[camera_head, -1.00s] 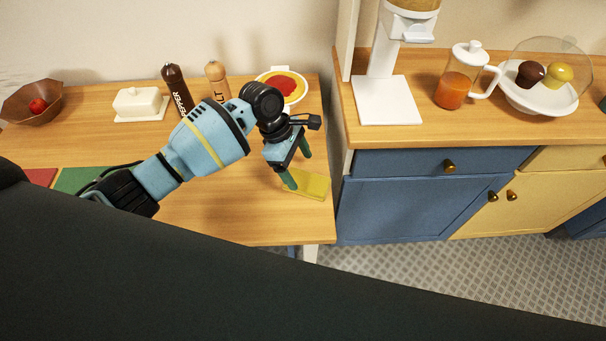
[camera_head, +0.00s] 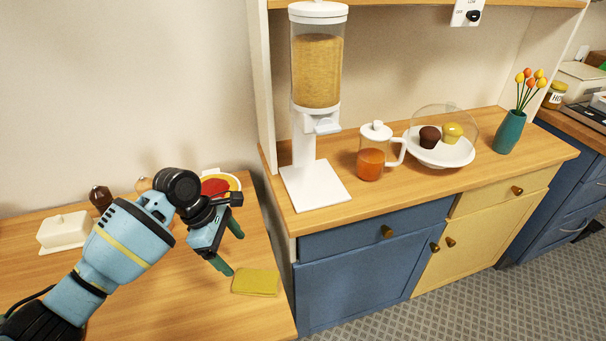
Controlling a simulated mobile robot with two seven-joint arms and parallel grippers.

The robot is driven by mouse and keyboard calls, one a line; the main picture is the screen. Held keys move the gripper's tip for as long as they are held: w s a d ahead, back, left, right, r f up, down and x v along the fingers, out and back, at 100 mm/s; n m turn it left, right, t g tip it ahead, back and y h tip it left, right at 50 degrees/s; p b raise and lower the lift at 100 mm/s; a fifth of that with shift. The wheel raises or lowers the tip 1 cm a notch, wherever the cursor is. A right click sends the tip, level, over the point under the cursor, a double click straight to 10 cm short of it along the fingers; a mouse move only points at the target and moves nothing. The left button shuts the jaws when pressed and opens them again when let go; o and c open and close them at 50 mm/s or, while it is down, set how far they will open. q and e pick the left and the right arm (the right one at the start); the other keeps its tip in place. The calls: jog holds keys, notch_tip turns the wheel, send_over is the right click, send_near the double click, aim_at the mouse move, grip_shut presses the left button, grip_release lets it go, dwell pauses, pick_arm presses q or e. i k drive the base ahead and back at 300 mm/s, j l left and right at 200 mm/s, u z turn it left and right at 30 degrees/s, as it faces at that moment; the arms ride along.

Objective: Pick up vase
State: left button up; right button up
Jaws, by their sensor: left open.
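The vase (camera_head: 510,132) is teal and holds several orange and yellow tulips. It stands upright near the right end of the wooden counter on the blue and yellow cabinets. My left gripper (camera_head: 229,252) is at the left, over the lower wooden table, with its green fingers apart and nothing between them. It is far from the vase, with the dispenser, jug and cake plate between them across the picture. My right gripper is not in view.
On the counter (camera_head: 400,196) stand a cereal dispenser (camera_head: 318,75), a jug of orange drink (camera_head: 371,164) and a domed plate (camera_head: 440,157) with cupcakes. The table holds a butter dish (camera_head: 64,232), a bowl (camera_head: 232,181) and a yellow cloth (camera_head: 256,283).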

aim_at(509, 133)
jog(key=z, duration=1.25)
